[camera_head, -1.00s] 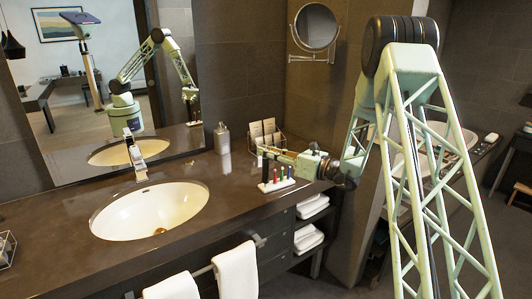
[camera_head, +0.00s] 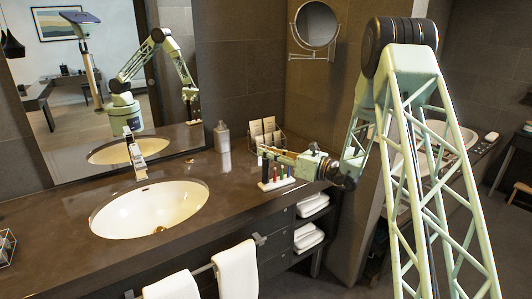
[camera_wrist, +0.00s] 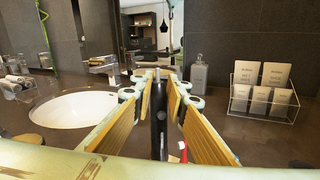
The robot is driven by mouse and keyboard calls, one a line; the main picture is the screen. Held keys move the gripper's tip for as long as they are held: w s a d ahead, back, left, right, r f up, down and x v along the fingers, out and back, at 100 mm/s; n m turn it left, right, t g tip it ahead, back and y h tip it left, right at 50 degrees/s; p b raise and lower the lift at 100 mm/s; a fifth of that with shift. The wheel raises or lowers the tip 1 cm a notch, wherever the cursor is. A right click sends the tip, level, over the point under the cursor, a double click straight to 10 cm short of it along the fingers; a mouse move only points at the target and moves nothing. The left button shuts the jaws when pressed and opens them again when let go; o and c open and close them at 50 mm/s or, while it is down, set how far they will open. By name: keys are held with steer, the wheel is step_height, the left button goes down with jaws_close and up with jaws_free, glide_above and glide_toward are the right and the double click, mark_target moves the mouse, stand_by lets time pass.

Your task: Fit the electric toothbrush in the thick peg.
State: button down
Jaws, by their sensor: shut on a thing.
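My gripper (camera_wrist: 160,88) is shut on the black electric toothbrush (camera_wrist: 160,125), which stands about upright between the yellow finger pads in the wrist view. In the head view, my gripper (camera_head: 265,152) is at the left end of a small white rack (camera_head: 277,184) with coloured upright pegs. A dark upright shape (camera_head: 265,172) shows at the rack's left end, just below the gripper; I cannot tell whether it is the toothbrush or a peg. A red peg (camera_wrist: 183,151) shows just right of the toothbrush in the wrist view. The toothbrush's lower end is hidden.
The sink (camera_head: 150,209) lies to the left, with its faucet (camera_head: 136,160) behind. The counter between sink and rack is clear.

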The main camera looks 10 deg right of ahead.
steer(key=shift+f+b, duration=0.3)
steer(key=shift+f, duration=0.3)
stand_by(0.5)
steer(key=c, duration=2.5)
jaws_free()
steer(key=shift+o, duration=0.2)
steer(key=shift+s+d, duration=0.1)
steer(key=v, duration=1.1)
steer(key=shift+s+d, duration=0.2)
steer(key=shift+s, duration=0.05)
steer(key=shift+a+r, duration=0.1)
